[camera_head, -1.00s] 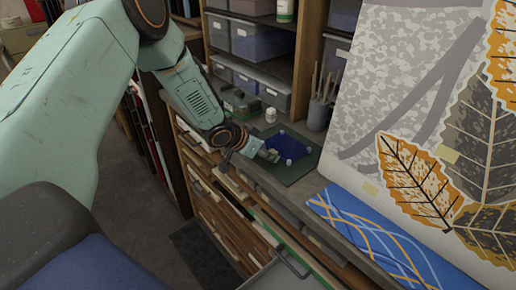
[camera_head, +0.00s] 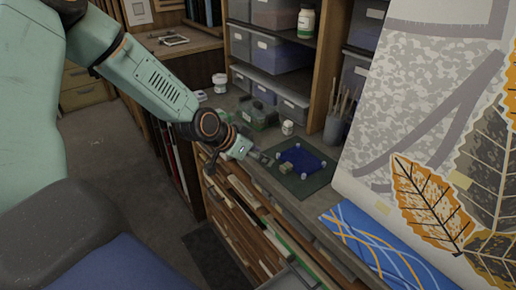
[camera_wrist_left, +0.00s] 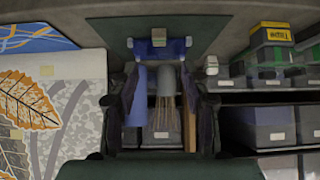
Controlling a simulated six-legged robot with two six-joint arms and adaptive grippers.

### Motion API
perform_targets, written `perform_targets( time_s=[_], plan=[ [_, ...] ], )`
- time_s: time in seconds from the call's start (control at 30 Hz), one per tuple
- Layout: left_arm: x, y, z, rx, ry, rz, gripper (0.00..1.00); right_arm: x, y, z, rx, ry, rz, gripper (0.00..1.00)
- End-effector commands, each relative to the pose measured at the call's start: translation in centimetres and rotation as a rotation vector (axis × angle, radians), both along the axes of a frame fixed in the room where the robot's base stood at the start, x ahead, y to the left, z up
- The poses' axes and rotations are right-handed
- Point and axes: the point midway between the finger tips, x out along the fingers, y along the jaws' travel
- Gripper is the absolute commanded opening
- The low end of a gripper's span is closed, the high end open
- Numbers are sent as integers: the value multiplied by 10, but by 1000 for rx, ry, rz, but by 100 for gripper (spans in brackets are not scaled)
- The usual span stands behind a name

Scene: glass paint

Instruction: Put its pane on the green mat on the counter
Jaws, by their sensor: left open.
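The blue glass pane (camera_head: 300,159) lies flat on the dark green mat (camera_head: 312,186) on the counter, with small pale knobs near its corners. It also shows in the left wrist view (camera_wrist_left: 153,50), near the top, on the mat (camera_wrist_left: 108,33). My left gripper (camera_head: 261,156) is open and empty, just left of the pane and apart from it, beside the mat's left edge. Its two spread fingers (camera_wrist_left: 160,98) show in the wrist view with no pane between them. My right gripper is not in view.
A brush pot (camera_head: 333,130), a small white jar (camera_head: 287,128) and a green box (camera_head: 259,117) stand behind the mat. Shelves with grey bins (camera_head: 280,47) rise at the back. A leaf-patterned panel (camera_head: 425,100) and a blue patterned sheet (camera_head: 375,240) are at the right.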

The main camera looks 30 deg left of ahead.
Motion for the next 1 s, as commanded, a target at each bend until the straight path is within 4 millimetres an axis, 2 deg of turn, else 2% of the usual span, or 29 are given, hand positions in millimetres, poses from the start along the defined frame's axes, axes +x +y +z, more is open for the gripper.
perform_targets(
  time_s=[0.27,0.37,0.43,0.57,0.67,0.7,0.8,0.9,1.0],
  plan=[
    [-4,-1,1,0,4,-1,46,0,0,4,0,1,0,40],
    [-14,-12,-13,-8,45,3,46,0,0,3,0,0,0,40],
    [-33,-30,-34,-21,111,17,46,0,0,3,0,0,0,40],
    [-94,-72,-90,-43,292,76,46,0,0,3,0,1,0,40],
    [-154,-96,-128,-38,438,139,46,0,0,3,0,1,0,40],
    [-179,-103,-141,-30,492,165,46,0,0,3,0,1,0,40],
    [-243,-115,-164,5,614,233,46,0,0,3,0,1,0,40],
    [-295,-119,-176,50,704,286,46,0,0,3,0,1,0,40],
    [-331,-119,-180,86,757,324,46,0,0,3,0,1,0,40]
  ],
)
